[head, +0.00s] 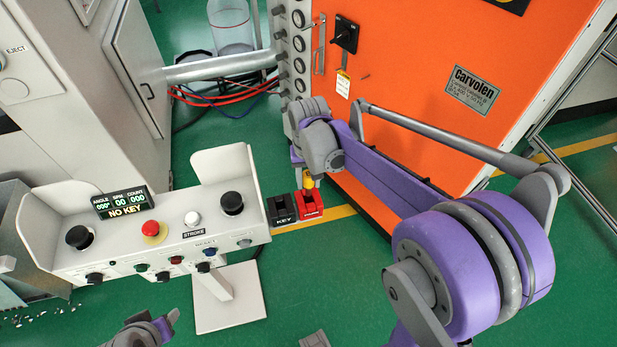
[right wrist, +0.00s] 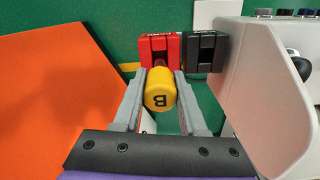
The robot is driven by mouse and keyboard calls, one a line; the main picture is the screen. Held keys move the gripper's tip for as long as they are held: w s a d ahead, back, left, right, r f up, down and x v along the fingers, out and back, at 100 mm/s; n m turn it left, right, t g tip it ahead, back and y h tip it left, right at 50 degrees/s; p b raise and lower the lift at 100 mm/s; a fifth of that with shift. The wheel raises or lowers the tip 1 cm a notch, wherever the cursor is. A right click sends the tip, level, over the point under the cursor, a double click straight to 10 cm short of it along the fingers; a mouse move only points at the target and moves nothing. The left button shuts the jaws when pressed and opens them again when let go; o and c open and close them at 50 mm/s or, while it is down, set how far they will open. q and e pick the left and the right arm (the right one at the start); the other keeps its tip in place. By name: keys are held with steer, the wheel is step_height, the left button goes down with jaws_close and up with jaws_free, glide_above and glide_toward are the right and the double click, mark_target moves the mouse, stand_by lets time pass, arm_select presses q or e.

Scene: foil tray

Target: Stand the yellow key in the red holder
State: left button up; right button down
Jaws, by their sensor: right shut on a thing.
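The yellow key (head: 309,182) is upright between the fingers of my right gripper (head: 314,176), which points down. In the right wrist view the key's round yellow head (right wrist: 161,90), marked B, sits between the two grey fingers (right wrist: 161,104). The red holder (head: 311,207) is directly below the key, and it also shows just past the key's head in the right wrist view (right wrist: 172,48).
A black holder (head: 281,210) marked KEY stands beside the red one, on its left. A white control console (head: 215,238) with buttons and a NO KEY display (head: 124,206) is further left. An orange cabinet (head: 420,80) rises behind my right arm. Green floor is open in front.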

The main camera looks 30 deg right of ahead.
mark_target(308, 191)
steer(key=shift+f+b, duration=1.6)
steer(key=shift+f, duration=1)
steer(key=shift+c, duration=1.9)
jaws_free()
step_height(308, 191, up, 11)
steer(key=shift+f+p, duration=0.1)
steer(key=shift+p, duration=0.45)
steer(key=s+a+f+n+t+p, duration=0.1)
steer(key=s+a+f+n+t, duration=0.1)
steer(key=s, duration=0.5)
steer(key=s+a+f+n+t+p, duration=0.1)
steer(key=s+a+n+t+p, duration=0.1)
steer(key=s, duration=0.6)
steer(key=a+t, duration=0.1)
steer(key=a, duration=0.1)
steer(key=shift+s+a+f+n, duration=0.25)
steer(key=shift+a+f+n, duration=0.05)
steer(key=shift+a+f, duration=0.05)
